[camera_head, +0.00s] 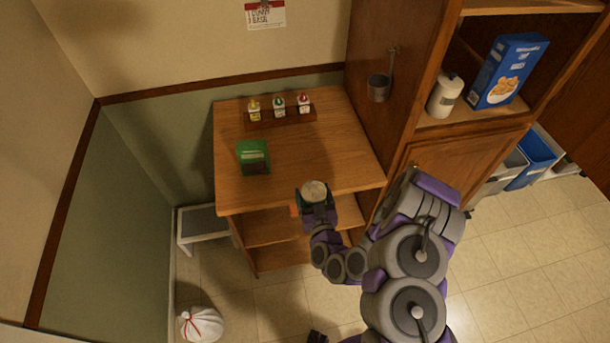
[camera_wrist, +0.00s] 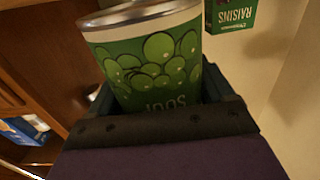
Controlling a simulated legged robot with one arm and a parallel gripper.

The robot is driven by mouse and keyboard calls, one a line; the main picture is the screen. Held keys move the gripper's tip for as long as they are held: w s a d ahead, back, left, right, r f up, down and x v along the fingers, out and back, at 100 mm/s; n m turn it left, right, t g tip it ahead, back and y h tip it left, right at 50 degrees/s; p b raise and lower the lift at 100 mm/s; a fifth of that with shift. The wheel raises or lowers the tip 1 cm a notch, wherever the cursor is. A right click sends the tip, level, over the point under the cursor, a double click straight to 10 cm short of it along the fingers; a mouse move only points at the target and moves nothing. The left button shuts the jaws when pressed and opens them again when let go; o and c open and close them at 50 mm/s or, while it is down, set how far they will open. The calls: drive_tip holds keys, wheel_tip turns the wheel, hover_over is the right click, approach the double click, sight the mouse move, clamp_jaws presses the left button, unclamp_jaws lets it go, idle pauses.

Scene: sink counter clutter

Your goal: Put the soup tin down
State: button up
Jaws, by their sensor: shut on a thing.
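The soup tin (camera_wrist: 150,62) is green with pea pictures and a silver rim. It is held in my gripper (camera_wrist: 160,105), which is shut on it, and it looks slightly tilted in the wrist view. In the head view the tin's pale round top (camera_head: 314,190) shows at the end of my arm, in my gripper (camera_head: 317,205). The gripper is at the front edge of the wooden counter (camera_head: 330,150). The tin's lower part is hidden by the gripper.
A green box (camera_head: 253,157) stands at the counter's left; in the wrist view it reads raisins (camera_wrist: 232,12). A wooden rack (camera_head: 285,117) with several small bottles is at the back. The counter's middle and right are clear. A tall cabinet (camera_head: 400,70) rises to the right.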

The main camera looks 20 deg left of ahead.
drive_tip(key=shift+w+a+f+b, duration=0.15)
drive_tip(key=shift+w+a+b, duration=0.1)
drive_tip(key=shift+a+b, duration=0.15)
drive_tip(key=shift+w+a+f+b, duration=0.1)
drive_tip(key=shift+w+a+b, duration=0.15)
drive_tip(key=shift+a, duration=0.2)
drive_tip(key=shift+w+r+b, duration=0.15)
drive_tip(key=shift+w+b, duration=0.45)
drive_tip(key=shift+b, duration=0.15)
drive_tip(key=shift+w+a+b, duration=0.15)
drive_tip(key=shift+w+b, duration=0.3)
drive_tip(key=shift+w, duration=0.05)
drive_tip(key=shift+w+a+b, duration=0.15)
drive_tip(key=shift+w+b, duration=0.3)
drive_tip(key=shift+w, duration=0.05)
drive_tip(key=shift+w+b, duration=0.2)
drive_tip(key=shift+b, duration=0.4)
drive_tip(key=shift+w+a+f+b, duration=0.75)
drive_tip(key=shift+w+b, duration=0.3)
drive_tip(key=shift+b, duration=0.9)
drive_tip(key=shift+w+a+f+b, duration=0.7)
drive_tip(key=shift+w+b, duration=0.35)
drive_tip(key=shift+b, duration=0.85)
drive_tip(key=shift+w+a+f+b, duration=0.75)
drive_tip(key=shift+w+b, duration=0.3)
drive_tip(key=shift+b, duration=0.9)
drive_tip(key=shift+a+r, duration=0.1)
drive_tip(key=shift+r, duration=0.05)
